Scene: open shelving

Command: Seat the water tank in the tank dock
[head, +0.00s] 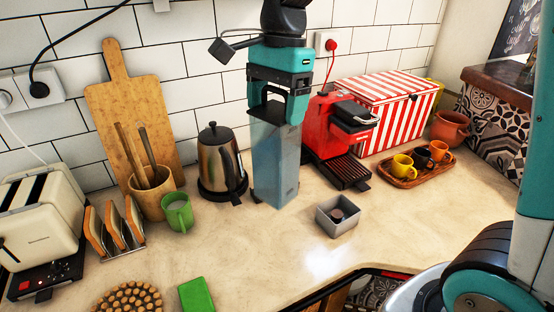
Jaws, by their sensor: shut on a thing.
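The water tank (274,165) is a tall, see-through blue-grey box in the middle of the head view. My gripper (276,112) is shut on its upper end and holds it upright. The tank's bottom is close to the counter; I cannot tell whether it touches. A red coffee machine (323,125) stands just right of the tank, with a black drip tray (343,173) in front. The tank overlaps the machine's left edge in this view. I cannot make out the tank dock; it may be hidden behind the tank or machine.
A steel kettle (221,160) stands close left of the tank. A grey box (338,216) sits in front right. A striped box (392,110) and a wooden tray with cups (408,180) are to the right. A green mug (178,213) stands left. The front middle counter (235,250) is clear.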

